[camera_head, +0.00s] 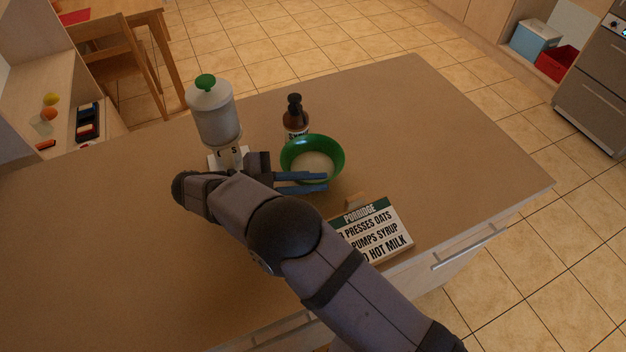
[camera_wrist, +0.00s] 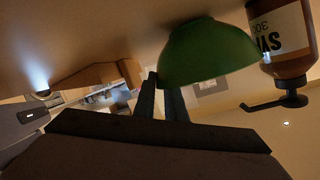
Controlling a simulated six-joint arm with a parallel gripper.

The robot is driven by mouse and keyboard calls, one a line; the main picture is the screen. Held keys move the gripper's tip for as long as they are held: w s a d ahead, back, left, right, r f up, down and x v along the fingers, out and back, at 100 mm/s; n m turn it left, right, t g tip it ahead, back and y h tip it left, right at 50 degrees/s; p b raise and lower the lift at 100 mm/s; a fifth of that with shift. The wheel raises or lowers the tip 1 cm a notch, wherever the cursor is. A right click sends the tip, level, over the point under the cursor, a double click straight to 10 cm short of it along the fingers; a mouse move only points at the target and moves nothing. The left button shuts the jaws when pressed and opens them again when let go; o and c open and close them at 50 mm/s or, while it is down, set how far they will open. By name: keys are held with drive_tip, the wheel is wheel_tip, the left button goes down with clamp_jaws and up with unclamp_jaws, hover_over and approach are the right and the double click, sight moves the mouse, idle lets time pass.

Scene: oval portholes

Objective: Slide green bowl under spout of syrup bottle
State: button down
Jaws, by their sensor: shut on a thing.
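The green bowl (camera_head: 336,146) stands upright on the counter with pale contents inside. It shows upside down in the wrist view (camera_wrist: 205,55). My gripper (camera_head: 322,182) is shut on the bowl's near side, its blue fingers low at the wall; in the wrist view the fingers (camera_wrist: 160,82) meet the bowl's left edge. The brown syrup bottle (camera_head: 296,124) with a black pump stands just behind the bowl. In the wrist view the bottle (camera_wrist: 285,35) is right of the bowl, its spout (camera_wrist: 262,105) pointing toward the bowl's side. I cannot tell whether the spout overhangs the rim.
A grey dispenser with a green knob (camera_head: 213,112) stands to the left, close behind my wrist. A porridge recipe sign (camera_head: 374,231) stands at the near right, close to my arm. The counter right of the bowl (camera_head: 440,140) is clear.

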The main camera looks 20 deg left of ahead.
drive_tip(key=c, duration=1.7)
unclamp_jaws()
drive_tip(key=shift+f, duration=0.1)
drive_tip(key=shift+c, duration=0.2)
drive_tip(key=shift+s+a+b, duration=0.45)
drive_tip(key=shift+s+a, duration=0.05)
drive_tip(key=shift+a, duration=0.2)
drive_tip(key=v, duration=0.2)
drive_tip(key=r+v, duration=0.1)
drive_tip(key=v, duration=0.1)
drive_tip(key=a+p, duration=0.1)
drive_tip(key=p, duration=0.1)
drive_tip(key=shift+s+p, duration=0.3)
drive_tip(key=shift+s, duration=0.05)
drive_tip(key=shift+s+a, duration=0.1)
drive_tip(key=shift+s, duration=0.05)
